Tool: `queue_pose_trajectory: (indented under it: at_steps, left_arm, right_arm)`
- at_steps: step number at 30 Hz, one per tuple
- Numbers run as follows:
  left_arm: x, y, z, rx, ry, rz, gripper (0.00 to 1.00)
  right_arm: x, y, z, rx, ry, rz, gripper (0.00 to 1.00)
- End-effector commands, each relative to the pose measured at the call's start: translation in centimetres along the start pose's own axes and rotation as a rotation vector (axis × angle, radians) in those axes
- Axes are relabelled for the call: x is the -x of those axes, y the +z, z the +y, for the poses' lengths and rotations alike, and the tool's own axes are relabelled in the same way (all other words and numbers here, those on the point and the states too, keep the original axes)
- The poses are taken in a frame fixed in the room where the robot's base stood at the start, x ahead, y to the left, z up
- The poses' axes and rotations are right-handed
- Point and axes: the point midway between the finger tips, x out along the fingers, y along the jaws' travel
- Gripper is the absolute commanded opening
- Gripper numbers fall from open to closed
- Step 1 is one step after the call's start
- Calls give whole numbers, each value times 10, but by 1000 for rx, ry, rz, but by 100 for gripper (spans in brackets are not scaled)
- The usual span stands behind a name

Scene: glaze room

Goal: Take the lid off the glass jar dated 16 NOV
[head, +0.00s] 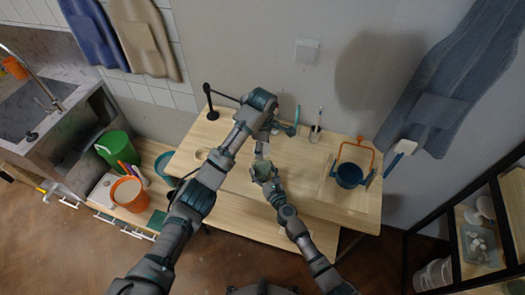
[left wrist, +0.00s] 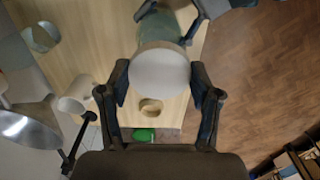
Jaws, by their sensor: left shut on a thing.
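The glass jar (head: 264,170) is a pale green vessel over the middle of the wooden table; its date is not readable. A round white lid (left wrist: 160,72) tops it in the left wrist view, with the glass body (left wrist: 172,27) beyond. My left gripper (head: 262,154) comes from above and is shut on the lid, one finger on each side. I cannot tell whether the lid still touches the rim. My right gripper (head: 270,182) comes from the front, its fingers on both sides of the jar's body, apparently holding it.
On the wooden table (head: 300,185) stand a cup with a brush (head: 315,132), a dark blue pot with an orange handle (head: 349,175) and a small wooden bowl (head: 202,154). A black stand (head: 209,102) rises behind my left arm. An orange bucket (head: 127,192) is at left.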

Motion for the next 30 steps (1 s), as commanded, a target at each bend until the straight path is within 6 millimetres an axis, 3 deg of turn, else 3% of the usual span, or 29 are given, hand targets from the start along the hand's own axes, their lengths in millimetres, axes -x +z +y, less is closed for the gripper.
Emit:
queue_pose_trajectory:
  at_steps: [3,10,11,13,25,30]
  left_arm:
    - [9,-1,0,1,0,2,22]
    - [10,-1,0,2,-2,0,22]
    - [10,-1,0,2,-2,0,22]
    - [10,0,0,2,-2,0,22]
    - [10,0,0,2,-1,0,22]
    - [10,0,0,2,-1,0,22]
  right_arm:
    - [1,-2,0,0,0,3,0]
    - [1,-2,0,0,0,3,0]
    - [1,-2,0,0,0,3,80]
    - [0,-2,0,0,0,3,97]
    - [3,-1,-1,1,-1,0,100]
    - [27,-2,-1,3,2,2,100]
